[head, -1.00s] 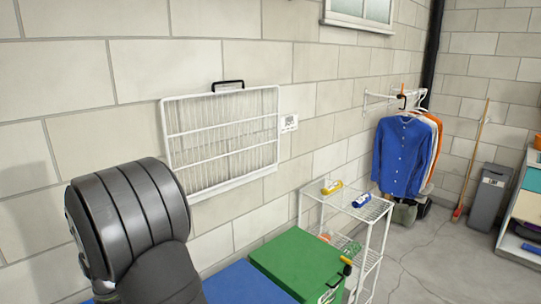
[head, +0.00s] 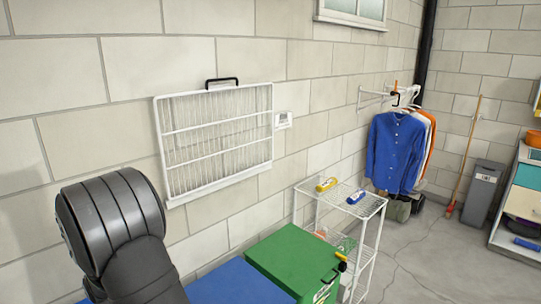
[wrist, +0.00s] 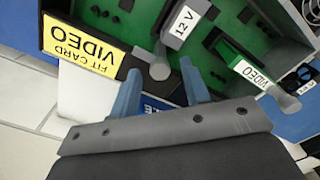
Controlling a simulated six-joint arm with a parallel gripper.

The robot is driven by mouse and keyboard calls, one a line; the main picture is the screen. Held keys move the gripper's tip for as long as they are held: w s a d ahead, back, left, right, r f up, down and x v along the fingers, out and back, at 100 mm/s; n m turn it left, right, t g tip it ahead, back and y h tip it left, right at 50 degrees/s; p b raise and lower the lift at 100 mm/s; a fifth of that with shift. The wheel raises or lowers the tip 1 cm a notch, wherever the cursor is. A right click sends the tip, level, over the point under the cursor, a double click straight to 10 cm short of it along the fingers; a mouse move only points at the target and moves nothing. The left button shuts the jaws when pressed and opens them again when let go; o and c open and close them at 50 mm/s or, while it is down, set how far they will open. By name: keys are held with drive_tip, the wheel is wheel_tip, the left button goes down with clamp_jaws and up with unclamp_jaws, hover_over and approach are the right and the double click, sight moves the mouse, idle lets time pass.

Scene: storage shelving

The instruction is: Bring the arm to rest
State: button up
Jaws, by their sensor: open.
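My arm (head: 112,225) stands at the lower left of the head view, a thick dark bent link in front of the block wall. My gripper is outside the head view. In the wrist view my gripper (wrist: 160,72) shows two blue fingers spread apart. They point toward a green board with dark plug-like parts. I see nothing held between the fingers. A grey knob of a part labelled "12 V" (wrist: 183,22) appears between the fingertips, but I cannot tell if anything touches.
A yellow "FIT CARD VIDEO" label (wrist: 83,42) and a "VIDEO" plug (wrist: 251,72) lie near the fingers. The head view has a green box (head: 290,255), a white wire shelf (head: 372,206), a wall-mounted white rack (head: 215,140) and hanging clothes (head: 395,150).

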wheel_tip(320, 180, up, 17)
wheel_tip(320, 180, down, 18)
drive_tip(key=shift+r, duration=0.2)
drive_tip(key=shift+r+m, duration=0.2)
drive_tip(key=shift+m, duration=0.6)
drive_tip(key=m, duration=1.1)
drive_tip(key=shift+m, duration=2.2)
